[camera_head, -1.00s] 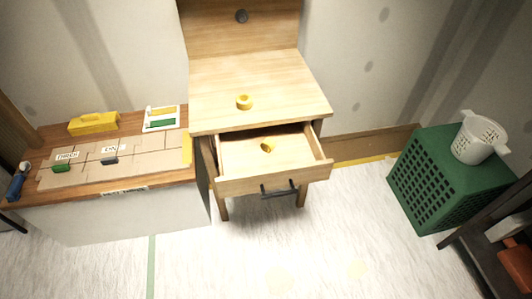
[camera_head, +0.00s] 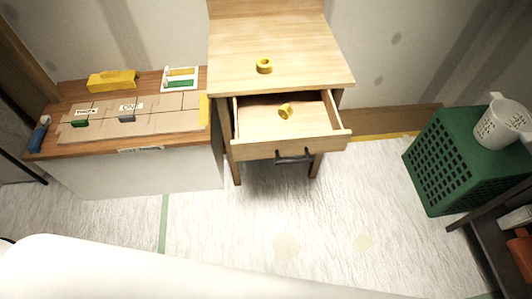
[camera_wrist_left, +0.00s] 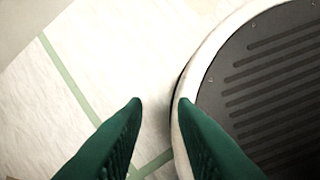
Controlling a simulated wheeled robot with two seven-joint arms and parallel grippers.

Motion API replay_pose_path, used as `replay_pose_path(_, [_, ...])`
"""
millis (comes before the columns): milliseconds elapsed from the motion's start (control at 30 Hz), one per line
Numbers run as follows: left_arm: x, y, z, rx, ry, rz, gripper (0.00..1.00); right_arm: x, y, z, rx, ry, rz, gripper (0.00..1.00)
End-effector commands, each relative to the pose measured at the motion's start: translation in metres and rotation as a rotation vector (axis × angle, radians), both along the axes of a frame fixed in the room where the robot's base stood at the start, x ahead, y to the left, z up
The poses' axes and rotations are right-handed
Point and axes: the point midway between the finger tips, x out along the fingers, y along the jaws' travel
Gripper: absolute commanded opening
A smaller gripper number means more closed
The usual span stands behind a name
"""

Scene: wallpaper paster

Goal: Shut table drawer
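The wooden table (camera_head: 300,40) stands at the back centre in the head view. Its drawer (camera_head: 262,150) is pulled out toward me, with a dark handle (camera_head: 294,157) on its front. A yellow tape roll (camera_head: 285,111) lies inside the drawer. Another yellow roll (camera_head: 264,66) lies on the tabletop. My left gripper (camera_wrist_left: 160,100) shows in the left wrist view as two green fingers, apart with nothing between them, above the floor and well away from the drawer. My right gripper is in neither view.
A low wooden-topped bench (camera_head: 52,144) with boards and tools stands left of the table. A green crate (camera_head: 440,170) with a white perforated basket (camera_head: 500,125) stands at the right, beside a dark shelf (camera_head: 490,225). The floor before the drawer is clear.

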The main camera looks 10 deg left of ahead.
Motion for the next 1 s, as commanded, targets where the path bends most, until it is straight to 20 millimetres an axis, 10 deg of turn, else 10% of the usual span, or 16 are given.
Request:
replay_pose_path(200, [0.170,-0.016,0.084,0.166,-0.589,-0.487,0.00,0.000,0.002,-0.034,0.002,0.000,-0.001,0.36])
replay_pose_path(333, [0.235,-0.037,0.172,0.352,-0.936,-0.771,0.00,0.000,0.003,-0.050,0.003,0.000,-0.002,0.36])
replay_pose_path(600, [0.268,-0.075,0.302,0.693,-1.365,-1.113,0.00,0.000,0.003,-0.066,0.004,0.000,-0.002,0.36])
replay_pose_path(1000, [0.305,-0.100,0.323,0.750,-1.423,-1.154,0.00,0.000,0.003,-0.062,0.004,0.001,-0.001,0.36])
